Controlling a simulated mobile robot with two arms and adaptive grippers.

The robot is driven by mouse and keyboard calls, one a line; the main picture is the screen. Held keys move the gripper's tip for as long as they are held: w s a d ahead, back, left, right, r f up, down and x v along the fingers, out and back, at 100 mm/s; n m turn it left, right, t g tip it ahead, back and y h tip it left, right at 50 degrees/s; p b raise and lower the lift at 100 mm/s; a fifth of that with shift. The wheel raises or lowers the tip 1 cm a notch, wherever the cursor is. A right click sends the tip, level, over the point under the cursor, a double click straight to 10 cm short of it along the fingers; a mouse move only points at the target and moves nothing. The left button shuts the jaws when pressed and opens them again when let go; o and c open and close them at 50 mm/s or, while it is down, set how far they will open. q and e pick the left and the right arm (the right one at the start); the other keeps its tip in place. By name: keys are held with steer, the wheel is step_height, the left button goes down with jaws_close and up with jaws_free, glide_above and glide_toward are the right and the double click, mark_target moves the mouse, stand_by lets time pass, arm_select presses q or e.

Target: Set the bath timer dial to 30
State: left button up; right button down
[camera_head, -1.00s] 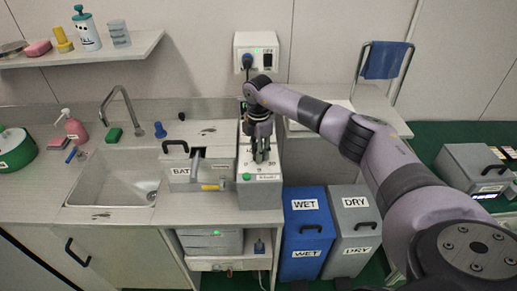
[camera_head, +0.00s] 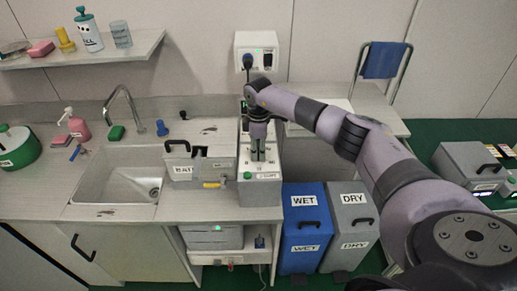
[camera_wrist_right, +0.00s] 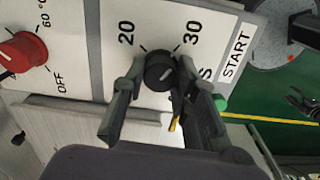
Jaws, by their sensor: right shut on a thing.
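The timer dial (camera_wrist_right: 160,70) is a small black knob on a pale panel, between the printed marks 20 and 30 in the right wrist view. A light line on its face slants toward the upper right, on the side of the 30. My right gripper (camera_wrist_right: 165,92) has one finger on each side of the knob and is shut on it. In the head view my right gripper (camera_head: 257,156) points down onto the grey control box (camera_head: 260,194), hiding the dial.
A green button (camera_wrist_right: 221,103) sits by the START label, close to one finger. A red dial (camera_wrist_right: 20,52) is on the same panel. The bath box (camera_head: 200,170) with its handle stands left of the control box, beside the sink (camera_head: 100,192). Blue and grey bins stand below right.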

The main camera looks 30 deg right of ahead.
steer(key=shift+w+r, duration=0.1)
stand_by(0.3)
steer(key=c, duration=1.3)
jaws_free()
step_height(320, 180, up, 12)
steer(key=shift+f, duration=0.1)
